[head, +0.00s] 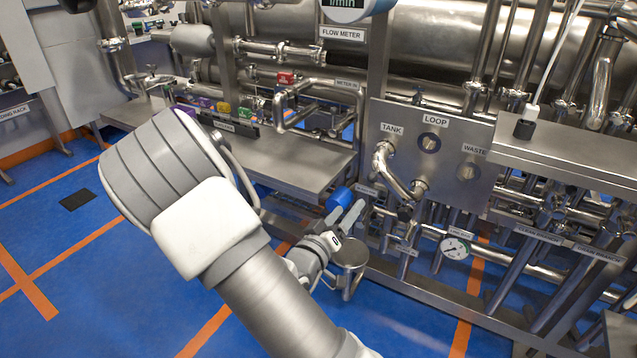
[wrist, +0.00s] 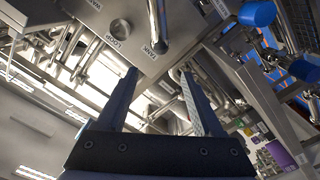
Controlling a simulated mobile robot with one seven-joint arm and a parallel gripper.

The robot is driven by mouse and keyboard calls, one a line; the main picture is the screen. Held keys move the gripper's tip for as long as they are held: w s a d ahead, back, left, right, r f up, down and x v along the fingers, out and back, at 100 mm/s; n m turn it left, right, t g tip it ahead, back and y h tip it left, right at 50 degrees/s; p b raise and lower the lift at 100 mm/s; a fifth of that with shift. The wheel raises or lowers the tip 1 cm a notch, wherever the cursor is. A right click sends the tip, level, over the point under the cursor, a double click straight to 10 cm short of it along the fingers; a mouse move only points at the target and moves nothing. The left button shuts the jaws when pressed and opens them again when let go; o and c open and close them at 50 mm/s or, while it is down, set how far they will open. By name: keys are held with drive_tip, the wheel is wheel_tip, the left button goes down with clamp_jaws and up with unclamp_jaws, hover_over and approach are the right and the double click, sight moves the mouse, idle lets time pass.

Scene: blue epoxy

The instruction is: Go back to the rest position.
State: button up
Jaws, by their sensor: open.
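My arm reaches from the bottom of the head view toward the skid. My gripper (head: 350,218) is low in front of the panel, beside a blue cap (head: 340,198). In the wrist view my gripper (wrist: 160,74) has its two dark fingers apart with nothing held between them. The blue cap also shows in the wrist view (wrist: 257,14), up and right of the fingers, and looks apart from them. Whether any finger touches the pipework is hard to tell.
A steel panel (head: 430,125) labelled TANK, LOOP and WASTE carries a bent pipe (head: 389,172). A steel shelf (head: 290,160) stands left of it. A gauge (head: 455,248) and pipes fill the lower right. Blue floor (head: 60,225) with orange lines is open at left.

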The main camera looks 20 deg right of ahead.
drive_tip(key=w+a+m+g+y, duration=0.2)
drive_tip(key=a+y, duration=0.5)
drive_tip(key=y, duration=0.2)
drive_tip(key=s+a+r+n+y, duration=0.2)
drive_tip(key=s+a+r+y, duration=0.2)
drive_tip(key=a+r+y, duration=0.15)
drive_tip(key=s+d+r+n+g+h, duration=0.15)
drive_tip(key=s+r, duration=0.35)
drive_tip(key=s, duration=0.6)
drive_tip(key=s+r+n+g, duration=0.1)
drive_tip(key=s+r+g, duration=0.25)
drive_tip(key=s, duration=0.65)
wheel_tip(320, 180, up, 14)
drive_tip(key=p, duration=1.4)
drive_tip(key=shift+r+t+y, duration=0.2)
drive_tip(key=shift+t+y, duration=0.1)
drive_tip(key=shift+t, duration=0.1)
